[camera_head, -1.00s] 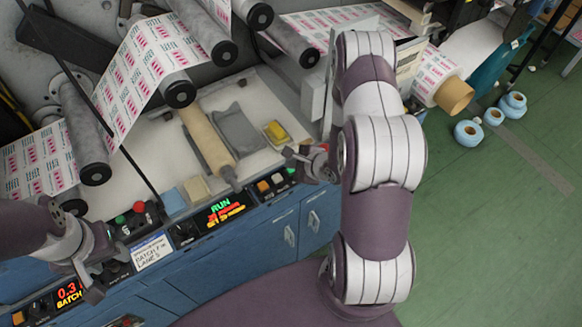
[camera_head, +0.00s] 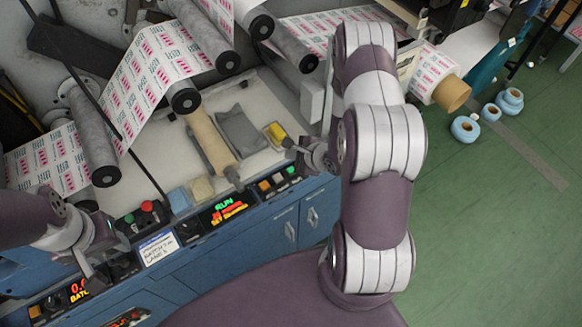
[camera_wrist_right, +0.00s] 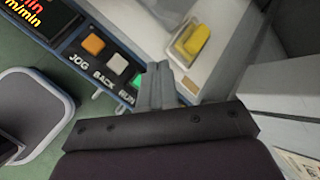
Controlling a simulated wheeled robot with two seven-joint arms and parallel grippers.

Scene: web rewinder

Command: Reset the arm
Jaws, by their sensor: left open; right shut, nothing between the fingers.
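My left gripper (camera_head: 92,274) is open and empty at the lower left, over the front of the control panel. My right gripper (camera_head: 290,143) is shut and empty, close to the yellow block (camera_head: 275,132) on the white tray and above the panel's right end. In the right wrist view, the shut fingers (camera_wrist_right: 158,84) point toward the green RUN button (camera_wrist_right: 137,82), hiding part of its surroundings. I cannot tell whether they touch anything. My right arm (camera_head: 375,150) rises bent through the middle of the head view.
The printed web (camera_head: 150,70) runs over grey rollers (camera_head: 185,98) at the upper left. A cardboard core (camera_head: 210,140) and a grey cloth (camera_head: 240,130) lie on the tray. Blue tape rolls (camera_head: 465,128) lie on the green floor, which is largely clear at right.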

